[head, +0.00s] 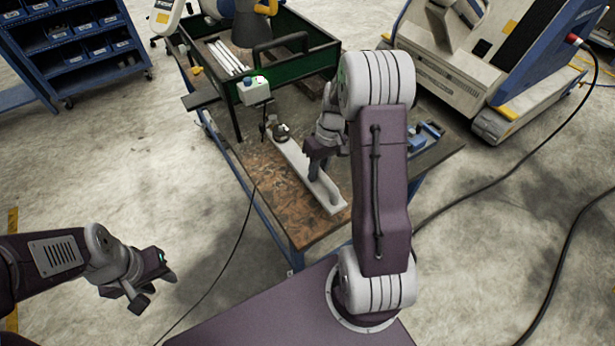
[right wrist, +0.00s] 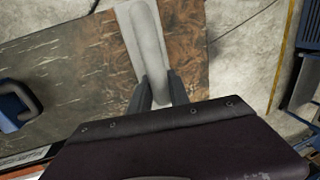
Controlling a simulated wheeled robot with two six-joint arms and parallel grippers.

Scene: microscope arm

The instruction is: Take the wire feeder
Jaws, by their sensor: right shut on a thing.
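A long pale grey bar (head: 291,156) with a dark round piece near its far end lies on the worn brown tabletop; I take it to be the wire feeder. The bar also shows in the right wrist view (right wrist: 146,38). My right gripper (head: 316,170) reaches down over the bar's near half. In the right wrist view, the fingers of my right gripper (right wrist: 160,90) stand on either side of the bar and are shut on it. My left gripper (head: 152,280) is open and empty over the floor, away from the table.
A green-sided tray (head: 300,62) with white rods stands at the table's back. A small control box (head: 254,90) hangs at its corner, with a cable running down. A blue tool (head: 428,135) lies on the table's right. A large machine (head: 450,70) stands behind right.

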